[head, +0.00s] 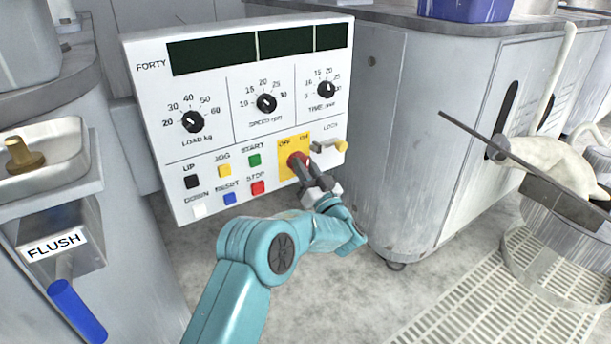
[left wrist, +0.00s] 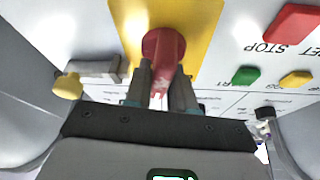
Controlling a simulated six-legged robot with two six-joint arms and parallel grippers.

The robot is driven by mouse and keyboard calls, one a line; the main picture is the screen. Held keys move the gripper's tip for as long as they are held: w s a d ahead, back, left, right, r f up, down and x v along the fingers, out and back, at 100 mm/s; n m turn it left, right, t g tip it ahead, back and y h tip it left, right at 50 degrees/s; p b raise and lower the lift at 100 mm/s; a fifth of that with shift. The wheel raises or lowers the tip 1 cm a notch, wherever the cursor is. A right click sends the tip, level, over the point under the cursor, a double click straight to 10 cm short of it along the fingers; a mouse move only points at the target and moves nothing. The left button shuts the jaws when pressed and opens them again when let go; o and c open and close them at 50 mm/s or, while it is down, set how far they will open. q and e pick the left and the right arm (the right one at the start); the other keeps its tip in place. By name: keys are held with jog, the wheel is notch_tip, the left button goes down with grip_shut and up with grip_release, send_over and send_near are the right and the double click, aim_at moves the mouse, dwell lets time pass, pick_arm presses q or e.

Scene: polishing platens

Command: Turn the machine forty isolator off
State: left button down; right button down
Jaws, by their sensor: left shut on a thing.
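The machine forty panel (head: 215,115) is white, marked FORTY at its top left, and fills the middle of the head view. Its isolator is a red handle (head: 297,159) on a yellow plate (head: 286,172) marked OFF and ON, at the panel's lower right. The red handle (left wrist: 163,50) and yellow plate (left wrist: 200,22) also show in the left wrist view. My left gripper (head: 308,172) is shut on the red handle, its fingers on either side of it, partly hiding it. Which mark the handle points to cannot be told. My right gripper is not in view.
A LOCK fitting with a yellow end (head: 341,145) sits just right of the isolator. The STOP button (head: 257,188) and other coloured buttons lie to the left. A grey cabinet (head: 400,130) stands at the right, and a FLUSH box with a blue lever (head: 77,311) at the left.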

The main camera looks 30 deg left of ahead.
pick_arm(q)
jog(key=n+g, duration=0.2)
jog(key=n, duration=0.2)
jog(key=n+g+y, duration=0.1)
jog(key=n+g, duration=0.1)
jog(key=n, duration=0.2)
jog(key=shift+s+y, duration=0.1)
jog(key=shift+y, duration=0.2)
jog(key=n+g, duration=0.2)
jog(key=n, duration=0.2)
jog(key=n+g, duration=0.2)
jog(key=n, duration=0.2)
jog(key=shift+a, duration=0.1)
jog(key=shift+s+h, duration=0.1)
jog(key=shift+h, duration=0.3)
jog(key=c, duration=1)
grip_release()
jog(key=shift+c, duration=0.2)
